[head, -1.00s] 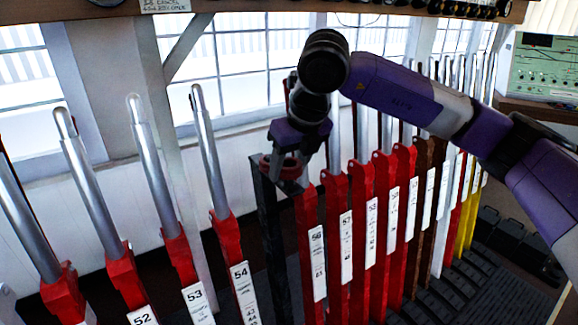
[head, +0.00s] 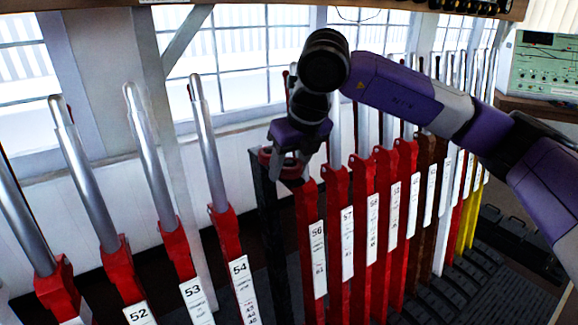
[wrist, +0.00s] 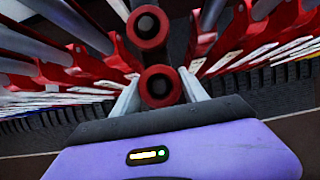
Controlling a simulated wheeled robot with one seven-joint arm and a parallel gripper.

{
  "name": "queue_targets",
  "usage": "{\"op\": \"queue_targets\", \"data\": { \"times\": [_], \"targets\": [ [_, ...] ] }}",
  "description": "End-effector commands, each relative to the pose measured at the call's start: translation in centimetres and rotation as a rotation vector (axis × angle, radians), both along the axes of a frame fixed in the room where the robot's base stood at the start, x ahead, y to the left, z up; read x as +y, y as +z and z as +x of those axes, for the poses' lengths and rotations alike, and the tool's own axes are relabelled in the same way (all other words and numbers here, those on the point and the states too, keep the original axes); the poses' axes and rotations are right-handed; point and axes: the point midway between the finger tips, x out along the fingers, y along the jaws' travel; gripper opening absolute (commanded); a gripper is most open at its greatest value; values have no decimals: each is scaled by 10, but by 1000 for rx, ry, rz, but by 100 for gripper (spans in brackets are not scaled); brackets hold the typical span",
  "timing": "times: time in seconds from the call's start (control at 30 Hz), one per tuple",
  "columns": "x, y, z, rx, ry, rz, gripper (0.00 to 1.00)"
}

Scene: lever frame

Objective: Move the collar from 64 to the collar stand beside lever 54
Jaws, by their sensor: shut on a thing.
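The collar is a red ring with a dark centre. In the wrist view, my gripper (wrist: 160,98) is shut on one such collar (wrist: 160,103), with a finger on each side of it. A second red collar (wrist: 148,43) sits just beyond the fingers. In the head view, my gripper (head: 287,170) points down over the top of the black collar stand (head: 268,215), between lever 54 (head: 227,228) and lever 56 (head: 311,225). A red ring (head: 265,160) shows at the stand's top, left of the fingers. Whether the held collar rests on the stand is hidden.
Levers 53 (head: 178,245) and 52 (head: 122,275) stand to the left. A close row of red, brown, white and yellow levers runs right, under my arm. Windows are behind, and a green panel (head: 545,75) is at the far right.

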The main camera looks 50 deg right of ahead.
Motion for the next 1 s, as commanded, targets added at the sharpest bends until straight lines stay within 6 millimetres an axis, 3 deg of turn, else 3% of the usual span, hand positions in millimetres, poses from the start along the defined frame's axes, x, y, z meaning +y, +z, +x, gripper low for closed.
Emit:
{"op": "queue_targets", "data": {
  "times": [0.13, 0.17, 0.3, 0.5, 0.57, 1.0],
  "targets": [
    [0, 1, 0, -1, 0, 0, 16],
    [0, 1, 0, -1, 0, 0, 53],
    [0, 1, 0, -1, 0, 0, 76],
    [0, 0, 0, -1, 0, 0, 76],
    [0, 0, 0, 0, 0, 0, 84],
    [0, 0, 0, 0, 0, 0, 84]
  ]
}}
